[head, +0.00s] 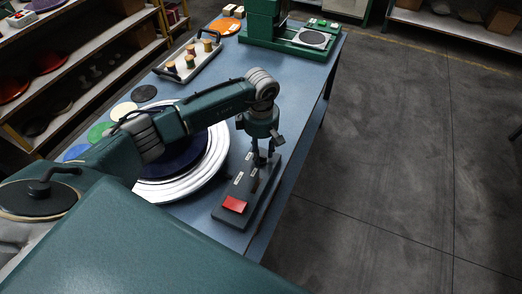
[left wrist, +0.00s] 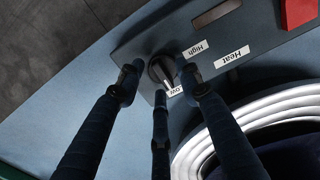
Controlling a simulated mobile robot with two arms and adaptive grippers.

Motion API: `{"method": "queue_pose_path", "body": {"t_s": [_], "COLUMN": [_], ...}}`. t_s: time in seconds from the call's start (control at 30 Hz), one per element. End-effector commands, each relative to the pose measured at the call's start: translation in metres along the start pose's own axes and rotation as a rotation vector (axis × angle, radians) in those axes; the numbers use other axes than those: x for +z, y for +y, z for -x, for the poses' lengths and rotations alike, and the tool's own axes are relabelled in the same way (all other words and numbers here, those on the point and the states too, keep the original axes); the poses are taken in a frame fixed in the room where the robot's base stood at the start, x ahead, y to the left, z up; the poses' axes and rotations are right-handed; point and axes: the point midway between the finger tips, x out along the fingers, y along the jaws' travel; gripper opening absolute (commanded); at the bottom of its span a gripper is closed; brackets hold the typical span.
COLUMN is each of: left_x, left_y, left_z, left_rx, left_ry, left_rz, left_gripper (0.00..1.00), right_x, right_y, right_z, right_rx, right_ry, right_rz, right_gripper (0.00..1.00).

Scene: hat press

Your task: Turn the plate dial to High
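The plate dial (left wrist: 161,72) is a small dark knob on the grey control box (head: 229,216). In the left wrist view its pointer is turned toward the "Low" label (left wrist: 174,91). The "High" label (left wrist: 194,48) is on the other side, and a "Heat" label (left wrist: 231,57) is beside it. My left gripper (head: 261,160) points down over the far end of the box. Its fingers (left wrist: 158,78) are spread around the dial, with a gap on the left side; I see no clear grip. In the head view the gripper hides the dial. My right gripper is not in view.
A red switch (head: 235,204) is at the near end of the box. A white ringed plate (head: 214,165) is close on its left. Behind are a tray (head: 192,66) with wooden-topped pieces and a green press (head: 263,24). Open floor lies to the right.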

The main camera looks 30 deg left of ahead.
Motion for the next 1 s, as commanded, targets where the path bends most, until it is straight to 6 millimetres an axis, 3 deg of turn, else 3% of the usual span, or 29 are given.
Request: {"method": "queue_pose_path", "body": {"t_s": [0.1,0.27,0.67,1.0], "left_x": [0.0,0.0,0.0,-0.002], "left_y": [0.0,0.0,0.0,0.001], "left_z": [0.0,0.0,0.0,-0.002], "left_rx": [0.0,0.0,0.0,0.002], "left_ry": [0.0,0.0,0.0,0.0], "left_rz": [0.0,0.0,0.042,0.271], "left_gripper": [0.31,0.0,0.0,0.0], "right_x": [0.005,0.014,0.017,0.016], "right_y": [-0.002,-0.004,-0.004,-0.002], "right_z": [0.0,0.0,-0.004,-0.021], "right_rx": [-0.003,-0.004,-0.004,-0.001], "right_ry": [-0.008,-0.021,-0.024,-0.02], "right_rz": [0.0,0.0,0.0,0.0], "right_gripper": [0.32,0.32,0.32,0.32]}}
